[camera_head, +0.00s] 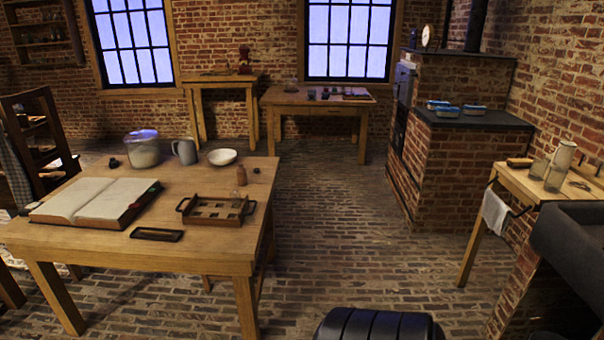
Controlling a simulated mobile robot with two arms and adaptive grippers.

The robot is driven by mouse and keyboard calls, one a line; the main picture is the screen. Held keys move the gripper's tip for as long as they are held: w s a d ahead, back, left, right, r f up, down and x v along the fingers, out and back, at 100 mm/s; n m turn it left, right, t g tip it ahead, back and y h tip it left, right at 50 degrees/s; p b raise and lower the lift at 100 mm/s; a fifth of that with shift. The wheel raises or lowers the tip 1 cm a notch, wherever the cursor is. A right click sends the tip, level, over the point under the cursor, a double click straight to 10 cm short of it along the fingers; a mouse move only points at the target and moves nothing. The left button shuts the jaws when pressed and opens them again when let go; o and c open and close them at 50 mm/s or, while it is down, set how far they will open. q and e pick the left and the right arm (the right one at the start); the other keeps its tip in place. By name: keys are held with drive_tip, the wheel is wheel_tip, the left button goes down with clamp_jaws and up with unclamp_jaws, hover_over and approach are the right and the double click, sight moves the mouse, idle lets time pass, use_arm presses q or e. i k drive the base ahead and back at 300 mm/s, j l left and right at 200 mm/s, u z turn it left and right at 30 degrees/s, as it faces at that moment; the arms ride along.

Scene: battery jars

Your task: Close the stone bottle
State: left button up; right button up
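A pale, upright cylindrical vessel (564,155) stands on the small wooden side table at the right, and it looks most like the stone bottle. It is too small to tell whether its mouth is open or stoppered. Clear glass vessels (540,168) stand close beside it. No stopper can be made out for certain. Neither of my grippers is in view.
The big table (215,257) holds an open book (95,200), a wooden tray (214,220), a lidded jar (143,153), a grey jug (185,151) and a white bowl (222,156). A dark sink (575,240) adjoins the side table (512,177). The brick floor (340,240) between is clear.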

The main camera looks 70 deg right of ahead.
sight(242, 176)
drive_tip(key=z, duration=1.85)
